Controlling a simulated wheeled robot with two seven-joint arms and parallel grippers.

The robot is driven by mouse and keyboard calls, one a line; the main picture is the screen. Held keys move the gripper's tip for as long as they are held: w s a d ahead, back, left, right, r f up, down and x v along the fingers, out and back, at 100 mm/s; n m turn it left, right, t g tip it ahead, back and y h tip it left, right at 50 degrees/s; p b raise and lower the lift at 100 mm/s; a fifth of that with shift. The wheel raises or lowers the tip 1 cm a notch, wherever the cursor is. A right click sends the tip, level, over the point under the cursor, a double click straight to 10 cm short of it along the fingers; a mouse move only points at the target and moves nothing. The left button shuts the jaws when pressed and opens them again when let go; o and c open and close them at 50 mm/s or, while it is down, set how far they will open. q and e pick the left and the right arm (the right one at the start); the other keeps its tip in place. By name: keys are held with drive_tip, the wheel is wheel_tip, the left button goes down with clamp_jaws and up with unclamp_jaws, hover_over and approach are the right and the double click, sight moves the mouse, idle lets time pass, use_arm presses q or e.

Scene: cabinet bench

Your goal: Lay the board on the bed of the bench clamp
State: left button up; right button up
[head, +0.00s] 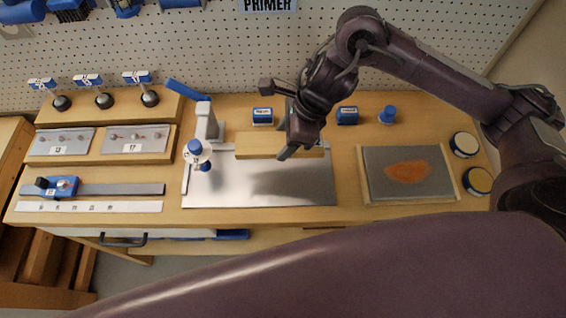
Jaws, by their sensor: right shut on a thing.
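The board (256,146) is a light wooden block lying level across my right gripper (289,147), which is shut on it. The board is over the back part of a shiny grey metal plate (235,192), and a dark shadow falls on the plate in front of it. The bench clamp (206,125) stands at the plate's left side, with a pale upright, a blue lever raised to the left and a blue-and-white screw head. The plate looks like the clamp's bed. The gripper hides part of the board. My left gripper is not in view.
A framed grey panel with an orange patch (408,171) lies to the right, beside two round tins (465,144). A blue gauge on a steel rule (120,189) lies left. The plate's front is clear.

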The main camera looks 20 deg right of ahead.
drive_tip(key=b, duration=0.1)
hover_over(279, 171)
drive_tip(key=d, duration=0.1)
drive_tip(key=f, duration=0.8)
drive_tip(key=shift+s+d, duration=0.15)
drive_tip(key=shift+s, duration=0.1)
wheel_tip(279, 171, down, 4)
drive_tip(key=shift+r, duration=0.25)
drive_tip(key=shift+f+b, duration=0.15)
drive_tip(key=shift+b, duration=0.2)
drive_tip(key=o, duration=1)
